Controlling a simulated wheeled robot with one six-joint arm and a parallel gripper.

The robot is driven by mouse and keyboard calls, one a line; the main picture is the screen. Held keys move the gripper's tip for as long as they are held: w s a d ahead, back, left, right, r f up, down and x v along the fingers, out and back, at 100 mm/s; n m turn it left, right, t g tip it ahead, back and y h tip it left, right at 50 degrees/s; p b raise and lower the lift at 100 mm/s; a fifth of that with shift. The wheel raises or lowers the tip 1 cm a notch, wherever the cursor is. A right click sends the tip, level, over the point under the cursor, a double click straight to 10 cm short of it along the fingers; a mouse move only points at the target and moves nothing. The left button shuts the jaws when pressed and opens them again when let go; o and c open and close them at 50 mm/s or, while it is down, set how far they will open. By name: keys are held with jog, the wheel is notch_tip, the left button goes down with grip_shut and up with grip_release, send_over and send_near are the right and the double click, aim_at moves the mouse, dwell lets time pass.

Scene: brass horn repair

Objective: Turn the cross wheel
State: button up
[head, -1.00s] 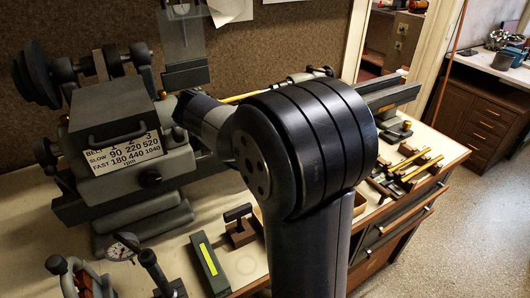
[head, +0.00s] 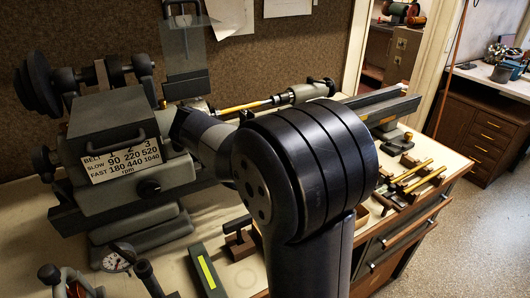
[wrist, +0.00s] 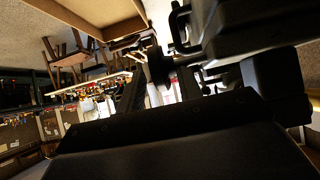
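The lathe stands on the bench at the left in the head view, with its grey headstock (head: 120,140) and speed plate. I cannot make out the cross wheel in the head view; my arm covers the middle of the lathe. My gripper (wrist: 160,80) shows only in the wrist view, dark, with its two fingers apart. A dark round piece on a short shaft (wrist: 158,64) shows just beyond and between the fingertips. It may be the cross wheel, but it is too dark to be sure. I cannot tell whether the fingers touch it.
The tailstock (head: 305,93) and lathe bed (head: 385,103) lie behind my arm. Brass-coloured rods (head: 415,177) lie at the right. Open floor (head: 480,240) is at the far right.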

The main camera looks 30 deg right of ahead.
jog(key=shift+r, duration=0.15)
notch_tip(320, 180, up, 10)
jog(key=shift+f, duration=0.1)
dwell(0.5)
jog(key=shift+f, duration=0.1)
notch_tip(320, 180, down, 10)
jog(key=shift+w+r, duration=0.1)
jog(key=shift+r+p, duration=0.1)
jog(key=shift+p, duration=0.25)
jog(key=shift+b, duration=0.3)
